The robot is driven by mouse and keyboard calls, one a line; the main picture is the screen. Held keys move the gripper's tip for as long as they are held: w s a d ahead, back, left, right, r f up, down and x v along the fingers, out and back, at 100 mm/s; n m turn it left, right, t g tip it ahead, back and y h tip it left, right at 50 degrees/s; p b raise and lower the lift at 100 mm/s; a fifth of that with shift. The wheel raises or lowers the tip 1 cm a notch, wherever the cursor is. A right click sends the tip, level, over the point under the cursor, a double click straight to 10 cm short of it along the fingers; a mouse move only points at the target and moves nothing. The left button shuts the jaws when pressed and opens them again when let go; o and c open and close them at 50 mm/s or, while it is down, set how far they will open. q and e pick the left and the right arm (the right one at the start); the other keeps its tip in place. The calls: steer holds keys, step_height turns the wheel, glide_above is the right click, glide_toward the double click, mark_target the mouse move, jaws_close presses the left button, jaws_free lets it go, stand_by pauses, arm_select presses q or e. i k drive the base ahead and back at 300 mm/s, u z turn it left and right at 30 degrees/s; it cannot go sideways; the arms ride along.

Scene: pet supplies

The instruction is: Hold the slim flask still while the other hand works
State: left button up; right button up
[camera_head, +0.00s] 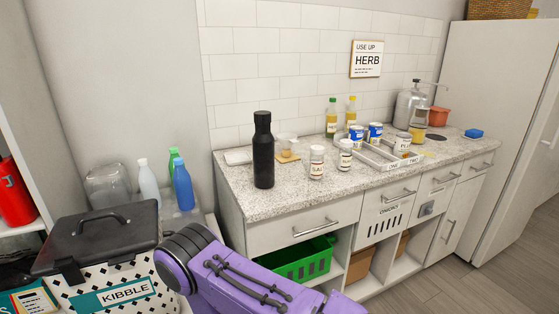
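The slim flask (263,152) is tall, black and capped. It stands upright at the left part of the speckled counter (245,202), near its front-left side. Nothing touches it. Neither of my grippers shows in the head view, so their state is hidden.
Two labelled jars (316,163) (345,155) stand right of the flask. A kibble bin (108,262) stands at lower left. Free counter lies in front of the jars.

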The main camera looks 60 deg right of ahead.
mark_target(263, 141)
steer(key=z, duration=1.8)
